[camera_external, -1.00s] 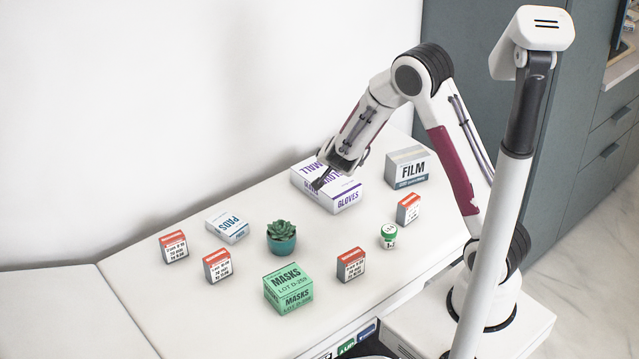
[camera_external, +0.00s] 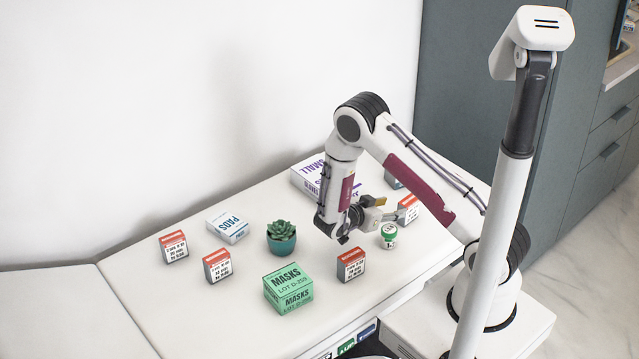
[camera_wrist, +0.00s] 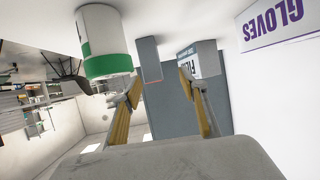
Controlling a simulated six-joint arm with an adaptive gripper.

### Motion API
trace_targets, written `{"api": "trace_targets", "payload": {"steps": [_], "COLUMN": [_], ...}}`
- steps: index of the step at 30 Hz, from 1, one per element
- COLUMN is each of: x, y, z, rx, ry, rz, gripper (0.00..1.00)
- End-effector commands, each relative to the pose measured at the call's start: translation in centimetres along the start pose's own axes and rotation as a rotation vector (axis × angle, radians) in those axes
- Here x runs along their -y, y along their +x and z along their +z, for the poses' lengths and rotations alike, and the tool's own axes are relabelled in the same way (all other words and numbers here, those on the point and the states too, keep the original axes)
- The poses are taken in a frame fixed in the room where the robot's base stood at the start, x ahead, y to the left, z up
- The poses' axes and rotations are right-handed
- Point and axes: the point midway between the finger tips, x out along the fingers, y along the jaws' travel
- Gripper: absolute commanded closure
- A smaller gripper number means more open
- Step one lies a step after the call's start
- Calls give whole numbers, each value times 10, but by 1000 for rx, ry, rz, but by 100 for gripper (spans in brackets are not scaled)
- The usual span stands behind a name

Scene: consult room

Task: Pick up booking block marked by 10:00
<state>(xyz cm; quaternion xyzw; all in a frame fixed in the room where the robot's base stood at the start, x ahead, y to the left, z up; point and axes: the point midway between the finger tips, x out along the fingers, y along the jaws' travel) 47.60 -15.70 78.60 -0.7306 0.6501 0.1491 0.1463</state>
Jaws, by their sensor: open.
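Several small booking blocks with red tops and white printed faces stand on the couch top: two at left (camera_external: 174,246) (camera_external: 217,264), one front centre (camera_external: 351,264) and one at right (camera_external: 409,205). Their print is too small to read, so I cannot tell which is marked 10:00. My gripper (camera_external: 388,207) is open, low and pointing right at the right block, which it partly overlaps. In the wrist view, that block's plain grey side (camera_wrist: 149,58) shows ahead, between my open fingers (camera_wrist: 160,80) and apparently not gripped.
A green-capped bottle (camera_external: 388,236) stands close in front of my gripper. The gloves box (camera_external: 308,173) is behind my arm; the film box (camera_external: 393,181) is mostly hidden. The plant (camera_external: 281,238), green masks box (camera_external: 288,288) and pads box (camera_external: 227,227) stand further left.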

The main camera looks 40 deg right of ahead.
Motion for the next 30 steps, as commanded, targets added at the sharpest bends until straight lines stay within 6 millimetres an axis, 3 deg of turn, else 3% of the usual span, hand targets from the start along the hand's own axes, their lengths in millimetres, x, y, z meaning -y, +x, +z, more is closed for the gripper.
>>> {"api": "trace_targets", "payload": {"steps": [5, 17, 30], "x": [-9, -10, -11], "y": [3, 5, 29], "z": [2, 2, 1], "rx": [-27, -28, -28], "ry": [-9, -9, -8], "rz": [28, 31, 30], "gripper": [57, 57, 57]}}
